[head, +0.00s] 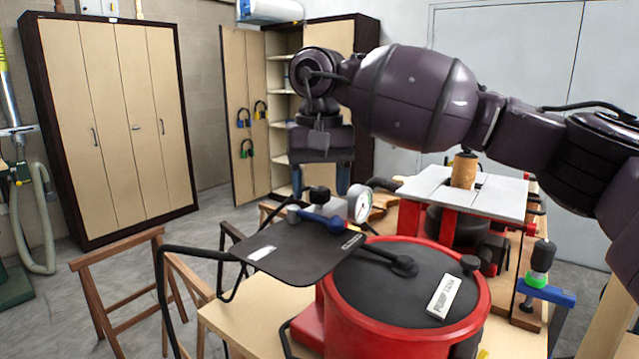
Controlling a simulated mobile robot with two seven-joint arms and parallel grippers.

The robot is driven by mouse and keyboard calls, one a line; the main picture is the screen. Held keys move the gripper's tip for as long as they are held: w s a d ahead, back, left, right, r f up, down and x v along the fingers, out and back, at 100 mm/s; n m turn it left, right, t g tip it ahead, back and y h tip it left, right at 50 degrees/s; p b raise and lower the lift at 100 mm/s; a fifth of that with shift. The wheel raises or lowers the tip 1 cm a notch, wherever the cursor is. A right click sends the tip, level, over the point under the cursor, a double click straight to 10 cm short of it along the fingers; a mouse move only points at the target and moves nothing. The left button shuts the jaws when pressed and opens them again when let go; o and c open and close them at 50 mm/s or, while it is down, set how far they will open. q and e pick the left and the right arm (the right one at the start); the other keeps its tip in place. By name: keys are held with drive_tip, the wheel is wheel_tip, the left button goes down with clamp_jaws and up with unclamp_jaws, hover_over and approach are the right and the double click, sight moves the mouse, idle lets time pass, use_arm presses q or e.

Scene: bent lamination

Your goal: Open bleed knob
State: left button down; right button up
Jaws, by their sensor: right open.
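A small dark knob (470,264) sits at the lid's right rim. Behind the pot, a fitting carries a round white gauge (361,204), a blue handle (325,220) and a black knob (319,195). I cannot tell which knob is the bleed knob. My right gripper (320,184) points down above the black knob, its two fingers apart and nothing visible held between them. Whether it touches the knob is unclear. My left gripper is out of view.
A dark flat plate (300,254) juts out left of the pot. A grey-topped red stand (505,195) with a wooden cylinder (464,171) is behind right. A green-and-blue clamp (540,280) stands at the right. Wooden trestles (115,285) and cabinets are farther left.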

sight(319, 189)
wheel_tip(319, 189, up, 11)
drive_tip(key=shift+f, duration=0.2)
idle(0.6)
